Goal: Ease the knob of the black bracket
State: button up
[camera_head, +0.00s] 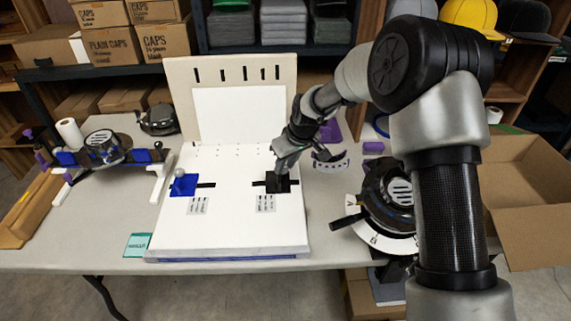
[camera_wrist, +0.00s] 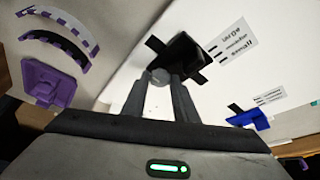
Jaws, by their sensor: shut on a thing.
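The black bracket (camera_head: 279,186) sits on the right part of the white board (camera_head: 230,225), over a short black slot. It also shows in the wrist view (camera_wrist: 186,55), with its round grey knob (camera_wrist: 157,77) facing my gripper. My gripper (camera_wrist: 160,85) is shut on the knob, with one finger on each side of it. In the head view my gripper (camera_head: 281,172) comes down onto the bracket from above and hides its knob. A blue bracket (camera_head: 184,186) with a pale round knob sits at the left of the board and also shows in the wrist view (camera_wrist: 251,119).
An upright panel (camera_head: 232,85) stands behind the board. A cap device (camera_head: 388,195) with a black handle stands close on the right, and another (camera_head: 105,148) on the left. Purple parts (camera_wrist: 55,80) lie beside the board. A teal card (camera_head: 137,245) lies at the front left.

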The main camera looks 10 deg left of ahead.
jog(key=o, duration=1.1)
jog(key=shift+c, duration=0.2)
jog(key=p+v, duration=0.3)
jog(key=v, duration=1.4)
jog(key=shift+r, duration=0.2)
